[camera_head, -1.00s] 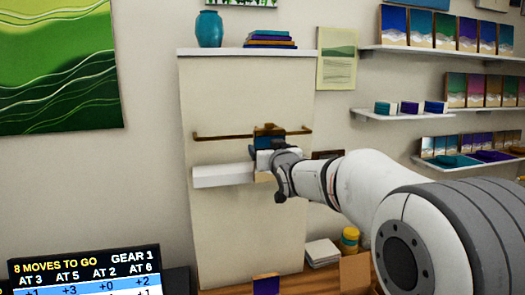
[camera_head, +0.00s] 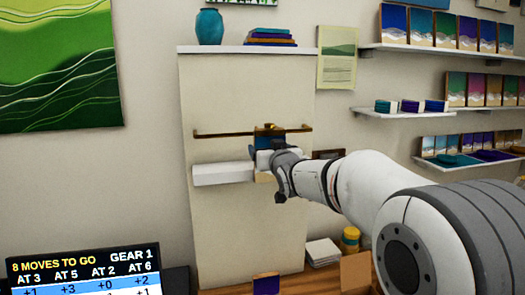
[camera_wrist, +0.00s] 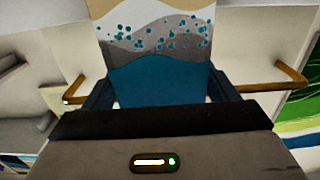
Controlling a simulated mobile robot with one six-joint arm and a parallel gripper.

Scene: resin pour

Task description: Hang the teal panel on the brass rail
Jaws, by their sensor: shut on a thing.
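The teal panel (camera_wrist: 160,78) fills the upper middle of the wrist view, with bands of teal, grey, white and sand and scattered teal dots. My gripper (camera_wrist: 160,92) is shut on it, one finger at each side edge. In the head view the panel (camera_head: 264,141) shows only as a small dark blue patch at the gripper (camera_head: 264,153), in front of the brass rail (camera_head: 225,134). The rail shows on both sides of the panel in the wrist view (camera_wrist: 262,88). Whether the panel touches the rail is hidden.
A white box-like ledge (camera_head: 222,174) juts from the cream board (camera_head: 225,225) below the rail. A top shelf (camera_head: 222,50) holds a teal vase (camera_head: 209,27) and stacked panels (camera_head: 269,38). Shelves of panels (camera_head: 440,48) stand at right.

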